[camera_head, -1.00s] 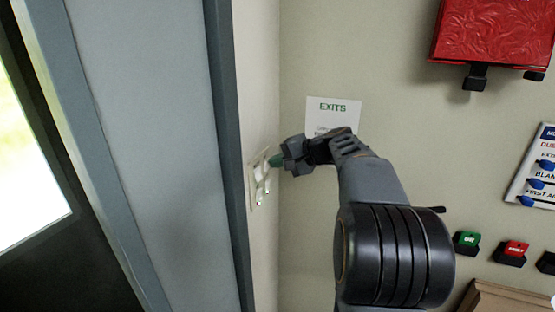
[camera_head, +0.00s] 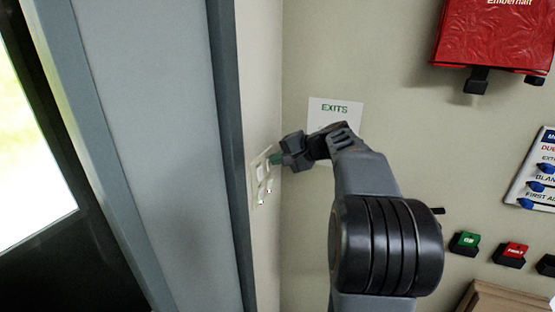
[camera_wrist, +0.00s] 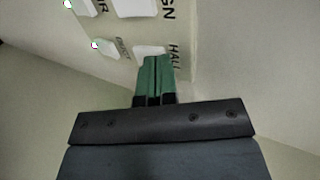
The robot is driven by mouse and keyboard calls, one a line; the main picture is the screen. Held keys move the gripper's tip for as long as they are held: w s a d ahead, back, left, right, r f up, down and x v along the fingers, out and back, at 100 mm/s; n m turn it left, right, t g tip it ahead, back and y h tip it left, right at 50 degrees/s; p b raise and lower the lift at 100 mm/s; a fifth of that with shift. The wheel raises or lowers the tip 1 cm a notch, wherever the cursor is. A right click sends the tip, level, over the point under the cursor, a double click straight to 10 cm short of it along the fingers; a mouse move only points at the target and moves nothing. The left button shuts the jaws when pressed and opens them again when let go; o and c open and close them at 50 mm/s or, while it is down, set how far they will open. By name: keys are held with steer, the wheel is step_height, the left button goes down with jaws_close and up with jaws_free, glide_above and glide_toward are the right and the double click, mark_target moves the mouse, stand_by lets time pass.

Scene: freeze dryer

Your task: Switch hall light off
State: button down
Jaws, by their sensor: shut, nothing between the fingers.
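A pale switch plate (camera_head: 255,197) is on the narrow wall beside the door frame. In the wrist view the plate (camera_wrist: 188,62) has several white rockers, with lettering that includes "HALL" and "SIGN". The rocker next to the "HALL" label (camera_wrist: 150,49) is right at my green fingertips, which hide its near edge. My gripper (camera_head: 277,158) is shut and empty, pointing left at the upper part of the plate; it also shows in the wrist view (camera_wrist: 155,62). The fingertips are at or very near the rocker; I cannot tell whether they touch. The rocker's on or off position is unclear.
A grey door frame (camera_head: 225,150) stands just left of the plate. A red box (camera_head: 495,35), a labelled board (camera_head: 540,170), and green (camera_head: 468,239) and red (camera_head: 515,250) labelled blocks are right.

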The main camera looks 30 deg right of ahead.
steer(key=shift+r+p, duration=0.3)
steer(key=shift+r, duration=0.3)
steer(key=b+v, duration=0.1)
steer(key=v, duration=1.2)
steer(key=shift+s+r, duration=0.2)
steer(key=shift+r, duration=0.05)
steer(key=shift+d, duration=0.1)
steer(key=s+d, duration=0.5)
steer(key=s, duration=0.2)
steer(key=shift+d+p, duration=0.3)
steer(key=shift+p, duration=0.15)
steer(key=shift+w, duration=0.1)
